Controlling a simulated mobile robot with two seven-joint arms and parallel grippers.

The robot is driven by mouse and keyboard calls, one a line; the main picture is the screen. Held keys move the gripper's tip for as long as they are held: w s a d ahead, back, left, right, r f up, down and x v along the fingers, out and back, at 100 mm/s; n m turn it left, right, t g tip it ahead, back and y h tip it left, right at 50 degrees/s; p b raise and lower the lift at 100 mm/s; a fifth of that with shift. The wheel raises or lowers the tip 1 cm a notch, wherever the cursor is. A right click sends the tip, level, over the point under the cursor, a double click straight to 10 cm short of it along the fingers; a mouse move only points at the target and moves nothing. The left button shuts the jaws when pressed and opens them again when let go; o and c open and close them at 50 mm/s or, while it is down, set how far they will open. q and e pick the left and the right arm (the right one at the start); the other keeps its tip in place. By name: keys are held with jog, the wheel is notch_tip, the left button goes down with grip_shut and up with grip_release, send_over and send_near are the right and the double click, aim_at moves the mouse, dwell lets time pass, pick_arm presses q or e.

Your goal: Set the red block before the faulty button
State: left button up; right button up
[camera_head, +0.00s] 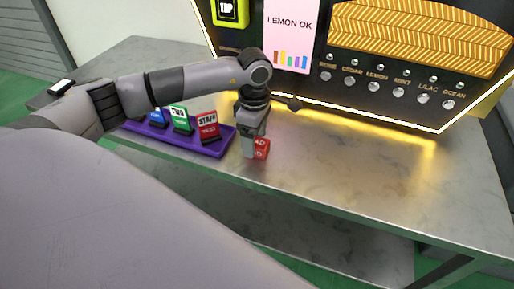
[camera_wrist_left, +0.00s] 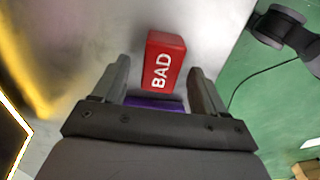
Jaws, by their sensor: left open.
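The red block (camera_head: 262,148) stands on the metal table, just right of the purple tray. My left gripper (camera_head: 254,150) is over the block, fingers pointing down. In the wrist view the open left gripper (camera_wrist_left: 158,85) has its fingers on either side of the block's near end, with gaps between. The buttons (camera_head: 373,87) are a row of round silver ones on the machine, labelled ROSE, CEDAR, LEMON, MINT, LILAC and OCEAN. The screen (camera_head: 289,30) reads LEMON OK. My right gripper is not in view.
The purple tray (camera_head: 215,147) holds blue, green and red cards, the red one (camera_head: 208,128) reading STAFF. A small black-and-white object (camera_head: 60,87) lies at the table's left end. The metal table (camera_head: 350,170) is clear in front of the buttons.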

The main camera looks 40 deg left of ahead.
pick_arm(q)
jog(key=shift+f, duration=0.75)
jog(key=c, duration=1.2)
jog(key=shift+o, duration=0.2)
jog(key=shift+r, duration=0.1)
jog(key=shift+r, duration=0.1)
